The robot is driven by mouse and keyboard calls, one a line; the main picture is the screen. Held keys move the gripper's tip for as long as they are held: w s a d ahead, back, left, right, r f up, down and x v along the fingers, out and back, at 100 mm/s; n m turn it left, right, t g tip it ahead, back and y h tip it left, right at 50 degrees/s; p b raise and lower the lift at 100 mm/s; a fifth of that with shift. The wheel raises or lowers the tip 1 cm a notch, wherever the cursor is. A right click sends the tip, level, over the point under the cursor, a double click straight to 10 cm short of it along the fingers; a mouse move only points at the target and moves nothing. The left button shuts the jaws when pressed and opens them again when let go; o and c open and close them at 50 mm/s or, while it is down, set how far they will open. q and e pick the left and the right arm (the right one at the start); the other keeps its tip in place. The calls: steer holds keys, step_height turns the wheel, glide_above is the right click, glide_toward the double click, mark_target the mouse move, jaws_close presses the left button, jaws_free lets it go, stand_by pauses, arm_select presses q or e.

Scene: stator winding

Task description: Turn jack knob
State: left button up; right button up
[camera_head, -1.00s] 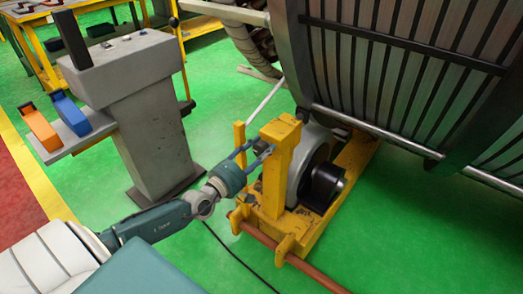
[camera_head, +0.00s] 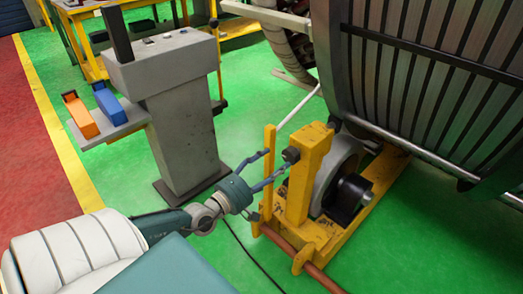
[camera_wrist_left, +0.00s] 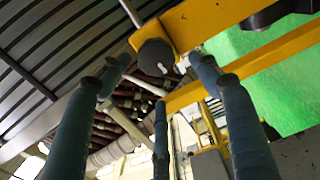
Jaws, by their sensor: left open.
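The jack knob is a dark round knob (camera_head: 291,154) near the top of a yellow jack post (camera_head: 308,165), on the side facing my arm. My left gripper (camera_head: 277,162) is open, its blue-grey fingers pointing up and right toward the knob. In the left wrist view the dark knob (camera_wrist_left: 155,57) lies between the spread fingertips (camera_wrist_left: 162,62), with nothing held. Whether a fingertip touches the knob cannot be told. My right gripper is not in view.
A large ribbed stator drum (camera_head: 430,80) fills the upper right. A thin yellow upright (camera_head: 269,180) stands close beside the fingers. A grey pedestal (camera_head: 180,110) with orange and blue items stands left. An orange-brown bar (camera_head: 290,250) runs low in front. Green floor is open between.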

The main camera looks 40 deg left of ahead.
mark_target(288, 157)
arm_select(q)
steer(key=shift+s+a, duration=0.15)
steer(key=shift+s, duration=1.1)
steer(key=shift+s+a, duration=0.15)
steer(key=shift+s, duration=1.05)
step_height(288, 157, down, 8)
steer(key=a+f+n+g+y, duration=0.1)
steer(key=n+g, duration=0.3)
steer(key=n, duration=2.1)
step_height(288, 157, up, 10)
steer(key=d+n+t+h+b, duration=0.15)
steer(key=n+t, duration=0.25)
steer(key=n, duration=2.4)
steer(key=shift+y, duration=0.25)
steer(key=w, duration=0.3)
steer(key=w+d+b, duration=0.1)
steer(key=w, duration=0.6)
steer(key=shift+d+f, duration=0.25)
steer(key=shift+w, duration=0.55)
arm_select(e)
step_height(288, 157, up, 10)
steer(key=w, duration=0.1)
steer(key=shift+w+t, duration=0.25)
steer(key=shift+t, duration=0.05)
